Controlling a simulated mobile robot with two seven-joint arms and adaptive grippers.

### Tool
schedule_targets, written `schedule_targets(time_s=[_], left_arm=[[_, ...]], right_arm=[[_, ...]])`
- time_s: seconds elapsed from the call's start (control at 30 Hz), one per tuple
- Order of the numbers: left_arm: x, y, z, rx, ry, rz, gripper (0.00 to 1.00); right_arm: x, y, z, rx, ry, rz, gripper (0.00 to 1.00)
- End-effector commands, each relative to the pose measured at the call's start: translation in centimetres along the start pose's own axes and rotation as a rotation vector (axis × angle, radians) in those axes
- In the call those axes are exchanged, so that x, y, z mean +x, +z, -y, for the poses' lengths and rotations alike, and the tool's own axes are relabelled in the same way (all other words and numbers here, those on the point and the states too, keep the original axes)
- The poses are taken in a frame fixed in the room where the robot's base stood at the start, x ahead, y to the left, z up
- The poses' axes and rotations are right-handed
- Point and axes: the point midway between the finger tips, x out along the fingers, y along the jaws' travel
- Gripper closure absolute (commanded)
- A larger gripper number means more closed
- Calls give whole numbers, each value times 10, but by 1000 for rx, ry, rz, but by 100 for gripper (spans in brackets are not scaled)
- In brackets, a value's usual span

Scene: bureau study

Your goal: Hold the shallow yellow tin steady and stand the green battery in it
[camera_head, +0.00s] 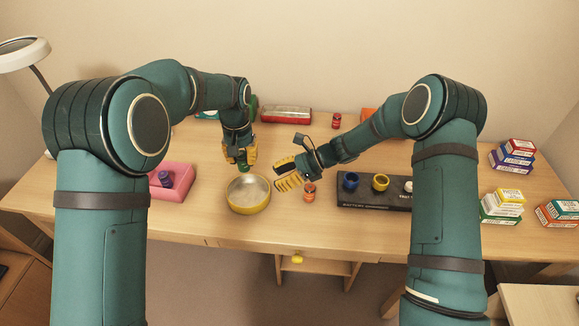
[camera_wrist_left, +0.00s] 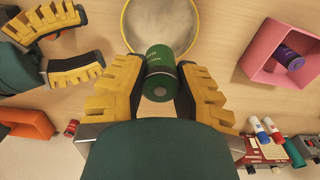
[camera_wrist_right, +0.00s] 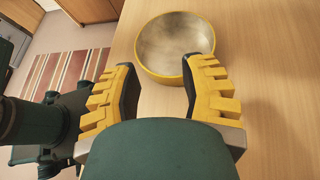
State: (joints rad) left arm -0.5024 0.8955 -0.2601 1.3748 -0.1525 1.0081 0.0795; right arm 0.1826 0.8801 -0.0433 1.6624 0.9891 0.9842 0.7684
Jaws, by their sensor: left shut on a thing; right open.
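The shallow yellow tin (camera_head: 232,205) stands on the desk near the front edge and looks empty; it also shows in the right wrist view (camera_wrist_right: 175,45). My left gripper (camera_wrist_left: 160,85) is shut on the green battery (camera_wrist_left: 165,55). In the head view the left gripper (camera_head: 240,157) holds the battery (camera_head: 243,168) at the tin's far side; its height over the rim is hard to tell. My right gripper (camera_head: 290,176) is open and empty, to the right of the tin. In the right wrist view its fingers (camera_wrist_right: 163,75) point at the tin, with the near rim close to their tips.
A pink box (camera_head: 183,190) with a purple battery (camera_head: 165,179) stands left of the tin. An orange-red battery (camera_head: 310,192) stands close by my right gripper. A dark battery tray (camera_head: 358,200) lies further right, with stacked boxes (camera_head: 501,205) beyond. A red case (camera_head: 287,114) is at the back.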

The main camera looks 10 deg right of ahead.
Motion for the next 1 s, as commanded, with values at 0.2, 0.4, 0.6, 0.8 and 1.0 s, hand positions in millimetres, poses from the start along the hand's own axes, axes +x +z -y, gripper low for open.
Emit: schedule_targets(time_s=[0.2,0.4,0.6,0.8,1.0], left_arm=[[0,0,0,0,0,-1,100],[0,0,0,0,0,-1,100],[0,0,0,0,0,-1,100],[0,0,0,0,0,-1,100],[0,0,0,0,0,-1,100]], right_arm=[[-16,-24,46,13,-154,83,57],[-10,-25,55,11,-181,99,57],[21,-22,60,10,-178,98,57],[56,-19,66,9,-179,97,57],[83,-17,71,10,-180,96,57]])
